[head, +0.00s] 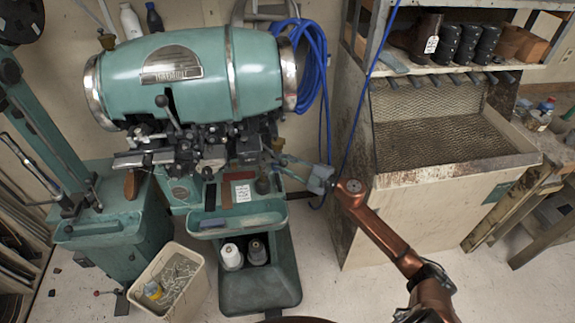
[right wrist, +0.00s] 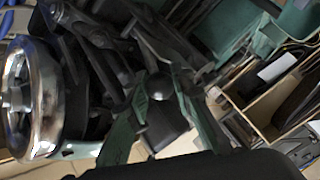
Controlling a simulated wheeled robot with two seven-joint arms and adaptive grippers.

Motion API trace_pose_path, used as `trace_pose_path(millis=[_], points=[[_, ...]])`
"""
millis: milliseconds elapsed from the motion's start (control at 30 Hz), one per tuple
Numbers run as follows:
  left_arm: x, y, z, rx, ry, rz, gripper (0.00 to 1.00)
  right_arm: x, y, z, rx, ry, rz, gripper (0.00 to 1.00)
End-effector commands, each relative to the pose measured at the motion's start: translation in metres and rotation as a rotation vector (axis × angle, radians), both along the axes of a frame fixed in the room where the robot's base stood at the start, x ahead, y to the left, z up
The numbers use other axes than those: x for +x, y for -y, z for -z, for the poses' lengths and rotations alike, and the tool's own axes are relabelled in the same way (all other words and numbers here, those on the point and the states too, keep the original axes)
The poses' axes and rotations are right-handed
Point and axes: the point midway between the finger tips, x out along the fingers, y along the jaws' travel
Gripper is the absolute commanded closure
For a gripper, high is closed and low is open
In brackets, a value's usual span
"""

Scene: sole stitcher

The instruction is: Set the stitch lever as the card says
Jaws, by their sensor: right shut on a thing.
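The teal sole stitcher (head: 185,75) stands at the left in the head view. A white printed card (head: 242,192) lies on its tray, its text too small to read. My right gripper (head: 278,158) reaches in from the right to the right side of the stitcher's dark mechanism. In the right wrist view its green-grey fingers (right wrist: 160,100) close around a dark round knob (right wrist: 159,86), which appears to belong to the stitch lever. The lever's setting cannot be read. Another lever with a black ball (head: 162,101) stands upright at the front of the mechanism. My left gripper is not in view.
A chrome handwheel (right wrist: 35,98) is close at left in the right wrist view. Thread spools (head: 231,256) stand below the tray, and a bin (head: 172,281) stands on the floor. A mesh-lined bench (head: 440,140) is at the right. Blue hose (head: 314,60) hangs behind.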

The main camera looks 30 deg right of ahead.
Motion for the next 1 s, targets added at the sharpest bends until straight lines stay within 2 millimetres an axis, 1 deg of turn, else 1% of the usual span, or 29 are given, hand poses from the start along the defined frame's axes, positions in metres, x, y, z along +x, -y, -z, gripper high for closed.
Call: trace_pose_path(millis=[267, 300, 533, 833, 933, 1000], points=[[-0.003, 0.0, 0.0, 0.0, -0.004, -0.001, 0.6, 0.001, 0.003, -0.001, 0.002, 0.001, 0.007, 1.0], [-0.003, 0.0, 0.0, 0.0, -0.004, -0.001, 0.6, 0.0, 0.004, -0.001, 0.001, 0.0, 0.008, 0.76], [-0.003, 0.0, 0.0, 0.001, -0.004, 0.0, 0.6, 0.0, 0.003, -0.001, 0.001, 0.001, 0.007, 0.6], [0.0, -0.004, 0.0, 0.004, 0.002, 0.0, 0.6, -0.002, 0.004, 0.0, 0.001, 0.0, 0.006, 0.6], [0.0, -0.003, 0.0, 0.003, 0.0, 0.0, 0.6, -0.009, 0.008, 0.001, 0.001, -0.002, 0.007, 0.6], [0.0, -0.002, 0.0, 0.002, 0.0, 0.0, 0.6, -0.017, 0.014, 0.001, 0.002, -0.002, 0.008, 0.6]])
